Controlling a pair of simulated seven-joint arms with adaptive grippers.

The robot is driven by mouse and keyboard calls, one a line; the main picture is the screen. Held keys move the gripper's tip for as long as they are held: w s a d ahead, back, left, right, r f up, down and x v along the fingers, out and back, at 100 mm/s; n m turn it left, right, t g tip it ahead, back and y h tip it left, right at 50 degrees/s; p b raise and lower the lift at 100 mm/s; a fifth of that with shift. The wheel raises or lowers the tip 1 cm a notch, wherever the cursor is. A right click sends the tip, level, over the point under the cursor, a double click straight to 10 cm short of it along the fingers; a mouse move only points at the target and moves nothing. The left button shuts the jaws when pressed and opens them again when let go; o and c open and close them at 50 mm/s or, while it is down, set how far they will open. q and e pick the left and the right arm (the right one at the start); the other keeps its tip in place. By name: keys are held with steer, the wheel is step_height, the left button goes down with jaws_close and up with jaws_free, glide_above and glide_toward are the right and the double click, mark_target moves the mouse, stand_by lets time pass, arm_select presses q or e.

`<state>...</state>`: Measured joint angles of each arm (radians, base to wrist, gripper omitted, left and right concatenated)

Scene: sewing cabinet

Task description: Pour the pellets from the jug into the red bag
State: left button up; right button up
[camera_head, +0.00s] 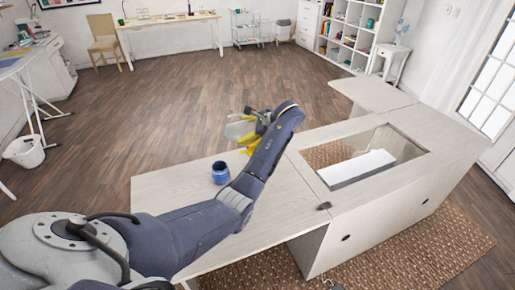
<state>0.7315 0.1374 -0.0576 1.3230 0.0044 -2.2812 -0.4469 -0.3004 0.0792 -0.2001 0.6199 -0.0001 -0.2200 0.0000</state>
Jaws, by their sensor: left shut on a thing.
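My left gripper (255,128) is above the far edge of the pale wooden table top (180,200), at the end of my dark blue arm. It is shut on a pale, see-through thing that looks like the jug (238,130). Yellow parts show beside it; I cannot tell whether they belong to the gripper or to what it holds. The jug is partly hidden by the gripper and wrist, and its tilt and any pellets inside are too small to tell. I see no red bag. My right gripper is not clearly in view.
A blue jar (220,172) stands on the table top near my forearm. To the right is a sewing cabinet with a rectangular opening holding a white panel (357,167). A small dark object (324,206) lies near its front edge. Open wooden floor lies beyond.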

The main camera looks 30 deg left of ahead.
arm_select(q)
steer(key=shift+w+d+f+y, duration=0.1)
steer(key=shift+d+f+y, duration=0.3)
steer(key=shift+y, duration=0.5)
steer(key=shift+w+d+r+m+g+y, duration=0.15)
steer(key=shift+d+y, duration=0.15)
steer(key=shift+y, duration=0.3)
steer(key=shift+d+r+m+g+y, duration=0.1)
steer(key=shift+d+r+m+y, duration=0.15)
steer(key=shift+y, duration=0.35)
steer(key=shift+w+d+r+m+g+y, duration=0.1)
steer(key=shift+d+y, duration=0.2)
steer(key=shift+y, duration=0.3)
steer(key=shift+w+d+f+y+b, duration=0.1)
steer(key=shift+d+f+y+b, duration=0.3)
steer(key=shift+f+y, duration=0.3)
stand_by(1.9)
steer(key=shift+d+r+m+y+b, duration=0.15)
steer(key=shift+d+m+y+b, duration=0.2)
steer(key=shift+y, duration=0.45)
stand_by(1.3)
steer(key=shift+a+h, duration=0.35)
steer(key=shift+h, duration=0.25)
steer(key=shift+a+r+h, duration=0.4)
steer(key=shift+r+h, duration=0.1)
steer(key=shift+h, duration=0.3)
steer(key=shift+s+a+n+h, duration=0.25)
steer(key=shift+n+h, duration=0.2)
steer(key=shift+h, duration=0.25)
